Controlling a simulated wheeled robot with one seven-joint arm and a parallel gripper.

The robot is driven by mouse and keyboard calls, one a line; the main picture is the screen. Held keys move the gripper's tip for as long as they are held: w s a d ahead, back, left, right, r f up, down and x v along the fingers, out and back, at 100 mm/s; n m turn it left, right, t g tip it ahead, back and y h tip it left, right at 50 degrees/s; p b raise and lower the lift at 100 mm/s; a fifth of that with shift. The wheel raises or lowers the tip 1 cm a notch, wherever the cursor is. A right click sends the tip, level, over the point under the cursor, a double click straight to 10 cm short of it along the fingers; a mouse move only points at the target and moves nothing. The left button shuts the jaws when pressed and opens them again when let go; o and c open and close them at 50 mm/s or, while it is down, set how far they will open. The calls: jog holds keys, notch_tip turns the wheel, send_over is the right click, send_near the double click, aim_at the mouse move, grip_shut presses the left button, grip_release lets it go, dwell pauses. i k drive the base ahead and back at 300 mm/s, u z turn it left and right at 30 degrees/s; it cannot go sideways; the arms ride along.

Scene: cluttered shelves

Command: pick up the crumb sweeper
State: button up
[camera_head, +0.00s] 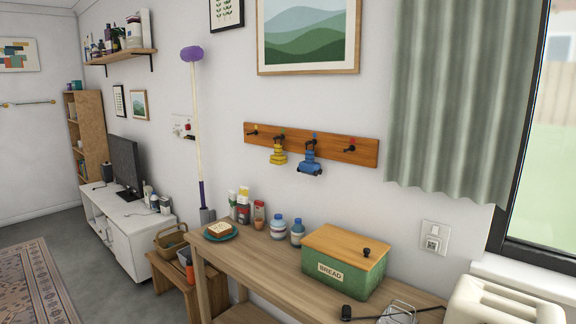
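I cannot tell for certain which thing is the crumb sweeper. A blue item (310,164) with a dark lower part hangs from a hook on the wooden wall rail (330,147). A yellow ringed item (278,153) hangs from the hook to its left. A black knob with a thin dark line (347,313) lies at the table's front edge and is cut off by the picture's bottom. My gripper is not in view.
The wooden table (262,262) holds a green bread box (335,276), two blue-capped bottles (278,228), small jars (243,206) and a plate with bread (220,231). A wire rack (398,313) and cream appliance (505,302) stand at right. A purple-headed pole (198,125) leans on the wall.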

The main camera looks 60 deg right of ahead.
aim_at(308, 167)
jog(key=z, duration=0.2)
jog(key=i, duration=1.75)
jog(key=z, duration=1.05)
jog(key=i, duration=0.85)
jog(key=z, duration=0.95)
